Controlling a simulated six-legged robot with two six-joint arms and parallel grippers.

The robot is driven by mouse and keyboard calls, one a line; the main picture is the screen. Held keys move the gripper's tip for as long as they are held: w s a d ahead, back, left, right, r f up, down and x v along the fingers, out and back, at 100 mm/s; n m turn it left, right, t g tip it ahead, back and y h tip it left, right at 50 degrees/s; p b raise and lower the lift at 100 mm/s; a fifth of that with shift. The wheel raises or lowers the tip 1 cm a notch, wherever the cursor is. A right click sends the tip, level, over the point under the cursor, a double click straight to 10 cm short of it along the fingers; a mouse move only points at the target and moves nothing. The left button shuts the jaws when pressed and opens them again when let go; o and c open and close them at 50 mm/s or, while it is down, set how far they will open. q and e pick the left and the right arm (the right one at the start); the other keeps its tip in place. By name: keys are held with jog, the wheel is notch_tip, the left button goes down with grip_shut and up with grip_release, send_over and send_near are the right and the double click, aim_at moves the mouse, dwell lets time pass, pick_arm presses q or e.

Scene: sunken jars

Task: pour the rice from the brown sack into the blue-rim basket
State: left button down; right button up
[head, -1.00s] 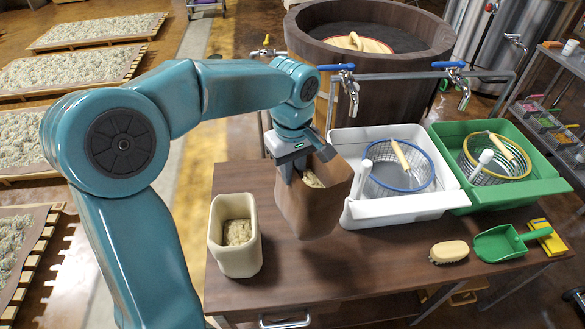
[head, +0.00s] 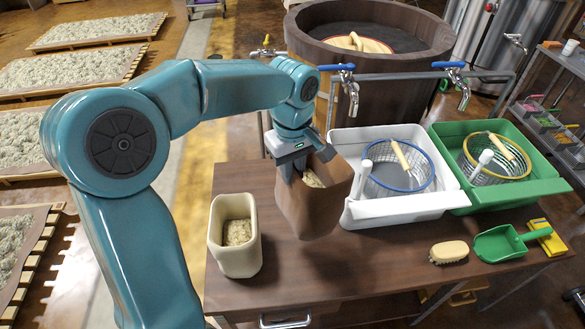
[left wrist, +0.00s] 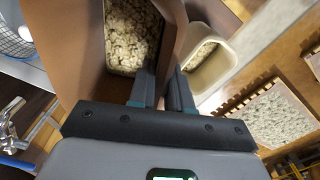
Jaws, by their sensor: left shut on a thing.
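The brown sack (head: 312,203) is upright with its top open, and rice (head: 314,178) shows inside. My left gripper (head: 297,172) is shut on the sack's rim at its left side. In the left wrist view the fingers (left wrist: 160,88) close on the sack's wall, and the rice (left wrist: 131,35) fills the sack's inside. I cannot tell whether the sack's bottom touches the table. The blue-rim basket (head: 374,189) sits in the white sink (head: 440,196) to the right of the sack. No rice shows in it. My right gripper is not in view.
A cream bin (head: 235,262) with rice stands left of the sack. A green sink (head: 545,187) holds a yellow-rim basket (head: 497,169). A brush (head: 448,251), green scoop (head: 495,246) and yellow sponge (head: 547,238) lie front right. The front middle of the table (head: 350,262) is clear.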

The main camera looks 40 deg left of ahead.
pick_arm(q)
jog(key=shift+r+p, duration=2.55)
jog(key=shift+r, duration=0.6)
jog(key=shift+f, duration=0.1)
